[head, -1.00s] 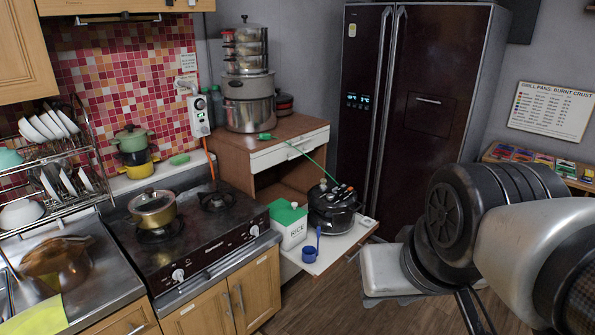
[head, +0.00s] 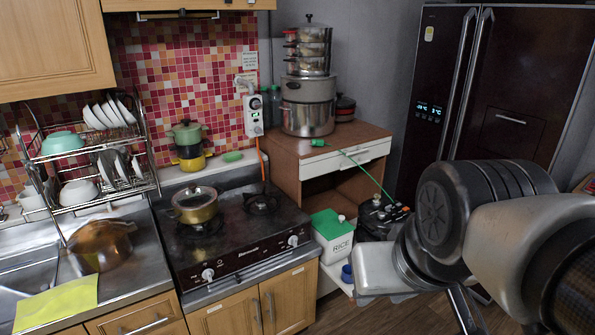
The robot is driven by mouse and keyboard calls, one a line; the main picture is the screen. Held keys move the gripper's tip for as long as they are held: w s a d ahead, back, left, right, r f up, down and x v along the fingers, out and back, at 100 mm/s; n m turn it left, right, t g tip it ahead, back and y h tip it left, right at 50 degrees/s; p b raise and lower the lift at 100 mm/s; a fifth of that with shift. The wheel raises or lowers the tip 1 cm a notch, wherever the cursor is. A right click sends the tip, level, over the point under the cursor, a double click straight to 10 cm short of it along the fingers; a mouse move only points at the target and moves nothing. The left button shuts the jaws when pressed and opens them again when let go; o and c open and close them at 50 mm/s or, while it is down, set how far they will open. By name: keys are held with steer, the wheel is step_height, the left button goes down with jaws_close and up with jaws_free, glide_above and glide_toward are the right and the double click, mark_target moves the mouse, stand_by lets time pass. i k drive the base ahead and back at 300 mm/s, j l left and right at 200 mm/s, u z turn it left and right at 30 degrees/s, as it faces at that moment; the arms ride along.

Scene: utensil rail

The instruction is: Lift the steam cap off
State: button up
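The black cooker (head: 379,220) stands low on the pull-out shelf at centre right in the head view. My arm covers most of it, and only its upper left part with a few light-coloured details on top shows. I cannot make out the steam cap. My gripper (head: 378,274) shows as a pale block at the end of my arm, in front of the cooker in the picture. Its fingertips are not clearly seen, so I cannot tell whether it is open or shut, or its distance from the cooker.
A white rice box (head: 333,245) with a green lid and a blue cup (head: 347,272) are left of the cooker. A thin green line (head: 368,174) runs from the wooden cabinet (head: 290,160) toward the cooker. The stove (head: 228,262) is farther left, the dark fridge (head: 500,80) behind right.

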mark_target(377, 196)
steer(key=i+l+u, duration=0.45)
steer(key=l, duration=0.15)
steer(key=l+u, duration=0.25)
steer(key=i+l, duration=0.15)
steer(key=l, duration=0.25)
steer(key=i+l+u, duration=0.15)
steer(key=l, duration=0.7)
steer(key=i+l, duration=0.1)
steer(key=l, duration=0.3)
steer(key=i+l, duration=0.15)
steer(key=l, duration=0.25)
steer(key=i+l, duration=0.1)
steer(key=l, duration=0.35)
steer(key=i+l+u, duration=0.1)
steer(key=l, duration=0.3)
steer(key=i+l, duration=0.15)
steer(key=l, duration=0.25)
